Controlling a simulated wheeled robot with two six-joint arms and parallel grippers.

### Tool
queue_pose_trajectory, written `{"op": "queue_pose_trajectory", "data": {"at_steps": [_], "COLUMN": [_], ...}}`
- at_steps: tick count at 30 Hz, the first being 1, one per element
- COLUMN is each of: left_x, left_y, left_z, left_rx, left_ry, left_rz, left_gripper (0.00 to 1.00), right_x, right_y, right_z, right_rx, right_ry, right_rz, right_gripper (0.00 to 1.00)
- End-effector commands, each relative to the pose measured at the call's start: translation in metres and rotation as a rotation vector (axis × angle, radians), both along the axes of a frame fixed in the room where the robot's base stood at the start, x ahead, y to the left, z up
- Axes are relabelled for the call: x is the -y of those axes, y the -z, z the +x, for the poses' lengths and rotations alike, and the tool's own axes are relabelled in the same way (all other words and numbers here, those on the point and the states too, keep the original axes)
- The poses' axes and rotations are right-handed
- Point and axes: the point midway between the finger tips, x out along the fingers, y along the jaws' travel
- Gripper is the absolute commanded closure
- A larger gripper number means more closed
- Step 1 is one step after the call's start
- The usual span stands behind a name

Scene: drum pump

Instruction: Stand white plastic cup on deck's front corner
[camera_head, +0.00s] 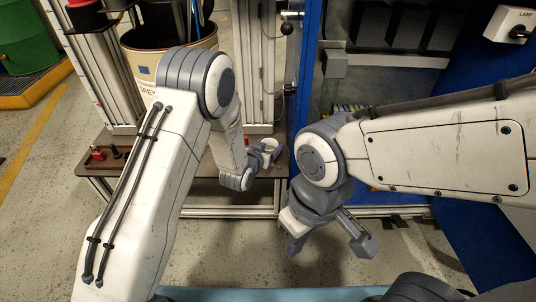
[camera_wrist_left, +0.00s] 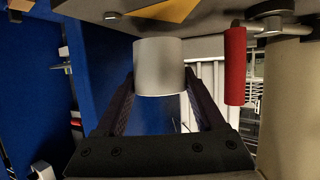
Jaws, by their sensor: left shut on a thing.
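The white plastic cup (camera_head: 269,144) is at the right end of the brown deck (camera_head: 200,167), near its front corner. My left gripper (camera_head: 262,153) is shut around the cup's side. In the left wrist view the cup (camera_wrist_left: 160,66) is a plain white cylinder between the two dark fingers of my left gripper (camera_wrist_left: 160,90). I cannot tell whether the cup's base touches the deck or hangs just above it. My right gripper (camera_head: 296,242) is low in front of the blue cabinet, away from the deck and cup; its finger opening is unclear.
Red-topped fittings (camera_head: 97,154) sit at the deck's left end. A blue cabinet (camera_head: 305,70) rises close to the deck's right end. A red cylinder (camera_wrist_left: 235,65) shows beside the cup in the wrist view.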

Motion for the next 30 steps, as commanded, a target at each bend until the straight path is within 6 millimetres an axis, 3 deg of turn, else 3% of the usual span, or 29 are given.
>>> {"op": "queue_pose_trajectory", "data": {"at_steps": [1,4,15,16,18,27,30], "left_x": [-0.001,-0.001,-0.002,-0.002,-0.002,-0.002,-0.006], "left_y": [0.014,0.026,0.029,0.029,0.028,0.024,0.019], "left_z": [0.0,0.0,0.0,0.0,0.0,0.0,-0.008], "left_rx": [-0.003,-0.001,0.0,0.0,0.0,0.0,-0.002], "left_ry": [-0.001,-0.001,-0.002,-0.002,-0.003,-0.003,-0.003], "left_rz": [0.001,0.0,0.0,0.0,0.0,0.0,0.001], "left_gripper": [0.82,0.82,0.82,0.26,0.0,0.0,0.0], "right_x": [0.0,0.0,0.0,0.0,0.0,0.0,0.0], "right_y": [0.008,0.014,0.016,0.015,0.014,0.011,0.007], "right_z": [0.0,0.0,0.0,0.0,0.0,0.0,0.0], "right_rx": [0.0,0.0,0.0,0.0,0.0,0.0,0.0], "right_ry": [0.0,0.0,0.0,0.0,0.0,0.0,0.0], "right_rz": [0.0,0.0,0.0,0.0,0.0,0.0,0.0], "right_gripper": [1.0,1.0,1.0,1.0,1.0,1.0,1.0]}}
